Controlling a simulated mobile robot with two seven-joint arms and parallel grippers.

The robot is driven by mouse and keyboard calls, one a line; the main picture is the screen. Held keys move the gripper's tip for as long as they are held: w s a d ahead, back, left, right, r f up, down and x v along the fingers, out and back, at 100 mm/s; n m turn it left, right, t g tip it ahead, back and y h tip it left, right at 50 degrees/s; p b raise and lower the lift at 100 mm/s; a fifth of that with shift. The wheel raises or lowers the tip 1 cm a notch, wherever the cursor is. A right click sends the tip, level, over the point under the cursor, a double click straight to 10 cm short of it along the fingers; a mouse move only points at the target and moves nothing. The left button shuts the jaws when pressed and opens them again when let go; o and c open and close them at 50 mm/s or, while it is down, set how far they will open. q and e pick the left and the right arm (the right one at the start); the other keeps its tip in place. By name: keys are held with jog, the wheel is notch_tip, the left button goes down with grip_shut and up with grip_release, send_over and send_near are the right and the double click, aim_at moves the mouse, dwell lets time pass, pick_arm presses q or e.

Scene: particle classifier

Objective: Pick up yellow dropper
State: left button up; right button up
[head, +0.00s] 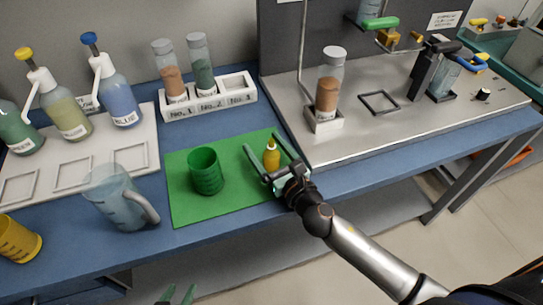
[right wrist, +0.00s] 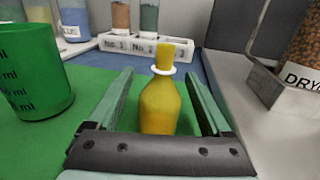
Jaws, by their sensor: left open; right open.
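The yellow dropper (head: 271,156) stands upright on the green mat (head: 236,204), near the mat's right side. It is a small yellow bottle with a white ring below its cap. My right gripper (head: 264,163) is open, with one finger on each side of the dropper. In the right wrist view the dropper (right wrist: 160,100) stands between the two open fingers (right wrist: 160,108), with a visible gap on both sides. My left gripper (head: 178,294) shows only its fingertips at the bottom edge of the head view, open and apart from everything on the table.
A green measuring cup (head: 206,172) stands on the mat left of the dropper. A clear jug (head: 118,200) is further left. A white rack (head: 210,99) with two vials is behind. A metal tray (head: 350,132) with a jar (head: 329,85) borders the mat's right.

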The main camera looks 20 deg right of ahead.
jog(key=c, duration=1.3)
grip_shut()
